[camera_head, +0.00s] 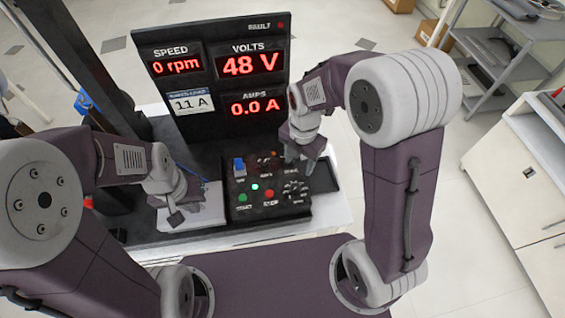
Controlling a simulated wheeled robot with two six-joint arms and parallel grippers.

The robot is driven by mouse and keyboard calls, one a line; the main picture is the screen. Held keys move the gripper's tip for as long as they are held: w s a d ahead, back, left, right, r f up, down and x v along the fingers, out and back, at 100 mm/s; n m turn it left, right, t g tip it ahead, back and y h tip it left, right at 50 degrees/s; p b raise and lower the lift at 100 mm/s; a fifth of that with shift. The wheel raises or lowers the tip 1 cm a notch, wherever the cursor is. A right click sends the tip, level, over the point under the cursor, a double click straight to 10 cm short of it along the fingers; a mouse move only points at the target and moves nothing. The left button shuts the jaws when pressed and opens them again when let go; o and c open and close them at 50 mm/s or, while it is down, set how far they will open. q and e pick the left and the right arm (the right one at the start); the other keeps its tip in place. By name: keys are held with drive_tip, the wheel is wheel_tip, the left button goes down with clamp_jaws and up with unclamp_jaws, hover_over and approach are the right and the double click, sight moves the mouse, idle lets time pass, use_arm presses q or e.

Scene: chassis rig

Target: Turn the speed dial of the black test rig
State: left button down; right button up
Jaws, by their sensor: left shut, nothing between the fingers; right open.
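The black test rig has an upright display panel (218,72) that reads SPEED 0 rpm, VOLTS 48 V and AMPS 0.0 A. Its control box (256,207) lies in front, with a dark speed dial (296,191) at the right side, ringed by pale marks. My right gripper (299,167) is open above the upper right of the control box, just behind the dial; contact cannot be told. My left gripper (175,217) is shut and empty over a pale plate (205,214), left of the control box.
The control box also carries a blue switch (239,167), a lit indicator (255,187), a green button (243,198) and a red button (269,195). A black post (75,45) stands at the left. A shelf (490,60) and a pale cabinet (525,180) stand at the right.

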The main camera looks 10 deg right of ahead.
sight(296, 186)
drive_tip(key=s, duration=0.1)
drive_tip(key=s+f, duration=0.1)
drive_tip(key=s+a+f, duration=0.1)
drive_tip(key=shift+s, duration=0.2)
drive_tip(key=f, duration=0.2)
drive_tip(key=w+f, duration=0.1)
drive_tip(key=f, duration=0.4)
drive_tip(key=shift+w, duration=0.25)
drive_tip(key=shift+s+f, duration=0.15)
drive_tip(key=shift+f, duration=0.1)
drive_tip(key=shift+s+f, duration=0.1)
drive_tip(key=shift+s, duration=0.05)
drive_tip(key=shift+c, duration=1.2)
use_arm(q)
drive_tip(key=shift+s, duration=0.75)
use_arm(e)
clamp_jaws()
